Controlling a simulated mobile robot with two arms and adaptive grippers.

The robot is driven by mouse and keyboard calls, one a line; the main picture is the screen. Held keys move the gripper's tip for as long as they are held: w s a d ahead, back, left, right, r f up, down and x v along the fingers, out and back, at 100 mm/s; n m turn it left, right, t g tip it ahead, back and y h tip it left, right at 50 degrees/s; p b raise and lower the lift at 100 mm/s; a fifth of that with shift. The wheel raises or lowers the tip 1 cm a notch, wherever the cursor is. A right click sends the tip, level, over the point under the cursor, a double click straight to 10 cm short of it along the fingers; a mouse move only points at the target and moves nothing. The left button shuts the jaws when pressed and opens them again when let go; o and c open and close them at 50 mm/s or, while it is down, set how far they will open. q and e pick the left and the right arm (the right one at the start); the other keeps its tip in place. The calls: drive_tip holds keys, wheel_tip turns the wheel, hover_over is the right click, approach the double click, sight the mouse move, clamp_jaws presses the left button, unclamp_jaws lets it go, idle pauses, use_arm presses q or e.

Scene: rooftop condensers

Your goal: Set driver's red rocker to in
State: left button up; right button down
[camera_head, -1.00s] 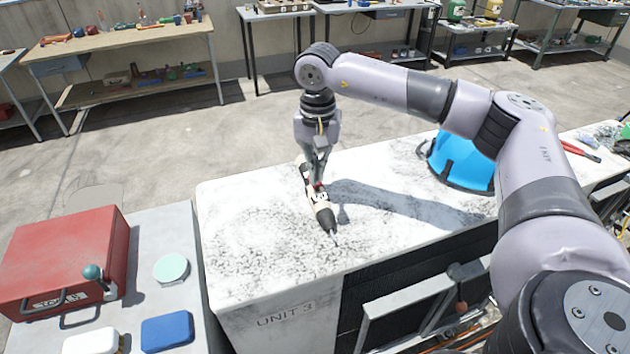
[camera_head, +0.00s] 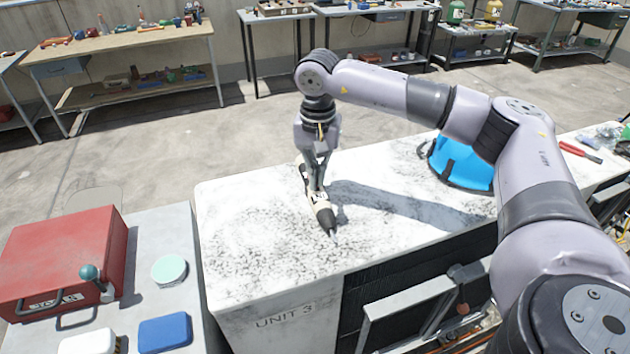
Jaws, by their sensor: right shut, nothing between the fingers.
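The driver (camera_head: 324,216) is a cream and black tool lying on the white speckled top of the condenser marked UNIT 3 (camera_head: 230,250). Its dark tip points toward the front of the unit. My right gripper (camera_head: 316,188) points down at the driver's middle, its fingers shut with nothing between them. The fingertips are at or just above the driver; I cannot tell whether they touch. The red rocker is hidden or too small to make out behind the fingers. My left gripper is not in view.
At left, a grey surface holds a red toolbox (camera_head: 65,255), a mint round tin (camera_head: 169,269) and a blue box (camera_head: 165,333). The unit's top left is clear.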

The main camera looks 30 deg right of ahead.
drive_tip(key=shift+f, duration=0.35)
drive_tip(key=shift+r+p, duration=0.4)
drive_tip(key=shift+r, duration=0.4)
drive_tip(key=shift+r+p, duration=1.6)
drive_tip(key=shift+r, duration=1.15)
drive_tip(key=shift+f, duration=0.1)
